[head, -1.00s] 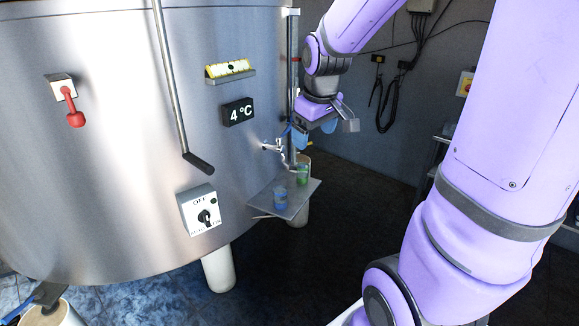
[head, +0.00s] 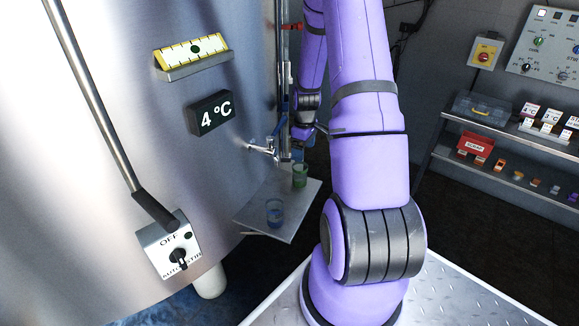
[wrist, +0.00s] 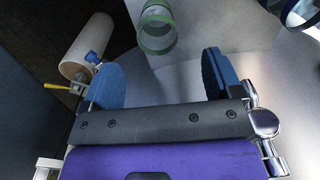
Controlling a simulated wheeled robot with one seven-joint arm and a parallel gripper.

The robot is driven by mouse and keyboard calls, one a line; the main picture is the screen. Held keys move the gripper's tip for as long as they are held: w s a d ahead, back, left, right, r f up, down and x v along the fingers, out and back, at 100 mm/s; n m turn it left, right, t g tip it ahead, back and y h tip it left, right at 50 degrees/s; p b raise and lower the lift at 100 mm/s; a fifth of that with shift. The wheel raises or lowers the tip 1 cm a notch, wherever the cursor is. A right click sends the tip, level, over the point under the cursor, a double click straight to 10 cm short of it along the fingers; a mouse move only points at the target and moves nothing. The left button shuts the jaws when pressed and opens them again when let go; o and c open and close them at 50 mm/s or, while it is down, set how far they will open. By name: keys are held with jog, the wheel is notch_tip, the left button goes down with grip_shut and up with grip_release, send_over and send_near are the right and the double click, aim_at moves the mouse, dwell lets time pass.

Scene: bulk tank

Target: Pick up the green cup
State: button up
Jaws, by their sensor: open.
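The green cup (head: 299,176) stands on the small metal shelf (head: 256,196) at the tank's side, toward its back edge in the head view. In the wrist view the green cup (wrist: 157,35) is at the top middle, ahead of the fingertips and roughly in line with the gap between them. My gripper (wrist: 161,80) is open and empty, with blue pads apart. In the head view my gripper (head: 303,134) is small, partly hidden, and close behind the cup. I cannot see any contact with the cup.
A blue cup (head: 274,214) stands on the same shelf in front of the green one. A tap (head: 264,149) juts from the tank (head: 110,240) beside the shelf. A vertical pipe runs near my gripper. Racks with small items (head: 500,170) stand at the right.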

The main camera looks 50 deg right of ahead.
aim_at(301, 173)
jog(key=shift+w+d+f, duration=0.1)
jog(key=shift+w+f, duration=0.1)
jog(key=shift+f, duration=2.8)
jog(key=shift+w+d+f, duration=0.1)
jog(key=shift+w+f, duration=0.05)
jog(key=shift+f, duration=2.8)
jog(key=shift+c, duration=0.2)
jog(key=c, duration=1)
